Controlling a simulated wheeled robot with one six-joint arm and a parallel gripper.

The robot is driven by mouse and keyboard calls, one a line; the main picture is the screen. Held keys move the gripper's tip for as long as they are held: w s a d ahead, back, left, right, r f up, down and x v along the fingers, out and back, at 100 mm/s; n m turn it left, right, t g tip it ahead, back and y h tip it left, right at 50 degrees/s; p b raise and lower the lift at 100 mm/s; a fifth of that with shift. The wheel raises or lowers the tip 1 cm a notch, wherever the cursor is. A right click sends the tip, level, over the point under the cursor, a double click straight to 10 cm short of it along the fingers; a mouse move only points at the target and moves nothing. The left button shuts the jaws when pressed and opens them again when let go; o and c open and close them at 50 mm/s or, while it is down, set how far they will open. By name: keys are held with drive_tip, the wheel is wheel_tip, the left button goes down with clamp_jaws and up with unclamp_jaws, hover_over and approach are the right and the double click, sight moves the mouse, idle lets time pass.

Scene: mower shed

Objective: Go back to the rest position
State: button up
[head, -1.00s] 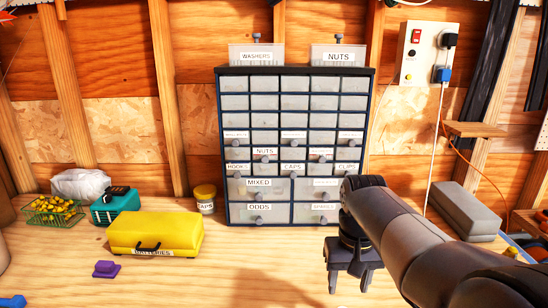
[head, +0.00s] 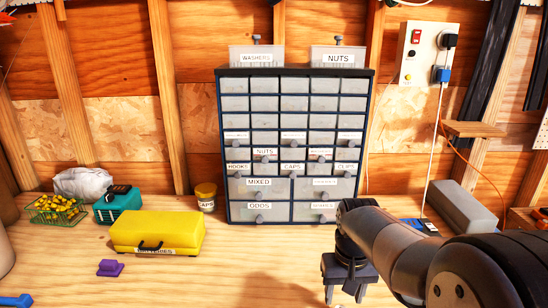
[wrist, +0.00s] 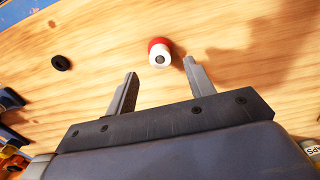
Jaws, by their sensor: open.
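My gripper (head: 346,293) hangs jaws-down over the front right of the wooden bench in the head view, with my arm reaching in from the lower right. In the wrist view my gripper (wrist: 158,84) is open, with nothing between its two fingers. A small red and white round item (wrist: 160,52) stands on the bench just beyond the fingertips, apart from them. A small black ring (wrist: 61,62) lies on the bench to its left.
A drawer cabinet (head: 296,73) with labelled drawers stands at the back centre. A yellow batteries case (head: 160,228), a purple item (head: 110,268), a teal box (head: 113,208) and a wire basket (head: 57,211) are at left. A grey box (head: 463,208) is at right. The front centre of the bench is clear.

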drive_tip(key=shift+r+p, duration=1.8)
drive_tip(key=shift+r, duration=0.15)
drive_tip(key=shift+f, duration=0.1)
